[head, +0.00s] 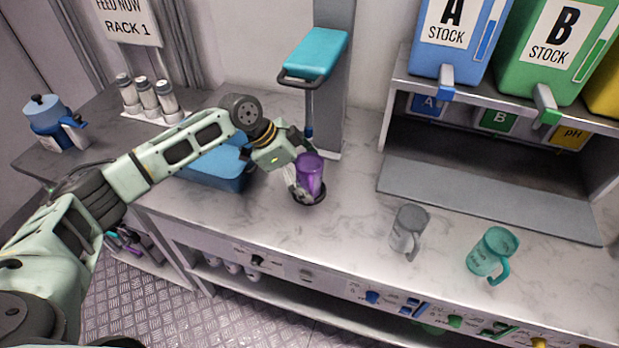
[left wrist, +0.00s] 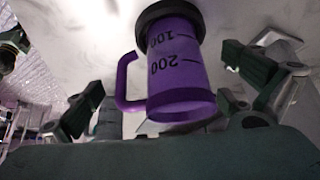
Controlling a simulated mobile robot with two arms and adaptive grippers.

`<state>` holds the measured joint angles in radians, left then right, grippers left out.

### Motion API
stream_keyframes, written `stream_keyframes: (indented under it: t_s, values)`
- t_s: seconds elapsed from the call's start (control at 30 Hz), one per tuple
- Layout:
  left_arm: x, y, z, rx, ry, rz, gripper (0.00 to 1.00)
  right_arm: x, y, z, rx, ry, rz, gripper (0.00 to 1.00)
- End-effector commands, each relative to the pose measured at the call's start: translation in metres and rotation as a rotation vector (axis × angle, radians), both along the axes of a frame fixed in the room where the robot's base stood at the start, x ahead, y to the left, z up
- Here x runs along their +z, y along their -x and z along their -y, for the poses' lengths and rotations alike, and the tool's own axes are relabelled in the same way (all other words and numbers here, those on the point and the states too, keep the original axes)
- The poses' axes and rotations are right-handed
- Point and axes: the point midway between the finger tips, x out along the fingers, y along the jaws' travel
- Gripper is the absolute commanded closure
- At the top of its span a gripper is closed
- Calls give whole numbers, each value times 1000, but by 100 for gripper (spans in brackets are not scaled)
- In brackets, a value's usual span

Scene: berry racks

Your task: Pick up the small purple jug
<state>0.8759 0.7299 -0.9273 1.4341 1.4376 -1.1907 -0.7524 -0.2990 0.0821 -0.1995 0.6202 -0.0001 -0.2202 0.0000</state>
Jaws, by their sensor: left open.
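The small purple jug (head: 309,174) stands on the marble counter in the head view, on a dark round base at its foot. My left gripper (head: 297,176) is at the jug, its fingers partly hidden by it. In the left wrist view the jug (left wrist: 177,75) shows its handle at the left and black marks "100" and "200". The open fingers of my left gripper (left wrist: 168,98) stand on either side of the jug, with gaps showing on both sides. My right gripper is not in view.
A grey jug (head: 408,231) and a teal jug (head: 490,254) stand to the right on the counter (head: 350,215). A blue tray (head: 215,170) lies behind my left arm. A teal-topped stand (head: 314,52) rises behind the purple jug. Stock dispensers (head: 460,40) stand at the back right.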

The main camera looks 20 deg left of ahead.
Motion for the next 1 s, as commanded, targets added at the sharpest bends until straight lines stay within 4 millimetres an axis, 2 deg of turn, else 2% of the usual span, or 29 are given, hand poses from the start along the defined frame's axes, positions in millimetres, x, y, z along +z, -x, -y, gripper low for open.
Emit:
stream_keyframes:
  t_s: [0.07, 0.17, 0.53, 0.73, 1.0]
  values:
    - [0, 0, 0, 1, 0, 1, 0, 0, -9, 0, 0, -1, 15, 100]
    - [0, 0, 0, 1, 0, 1, 1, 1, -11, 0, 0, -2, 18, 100]
    - [0, 0, 0, 1, 0, 1, 33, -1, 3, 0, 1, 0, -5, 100]
    - [1, 0, 0, 1, 1, 1, 51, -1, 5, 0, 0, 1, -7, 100]
    - [3, -1, 0, 1, 1, 2, 51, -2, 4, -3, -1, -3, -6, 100]
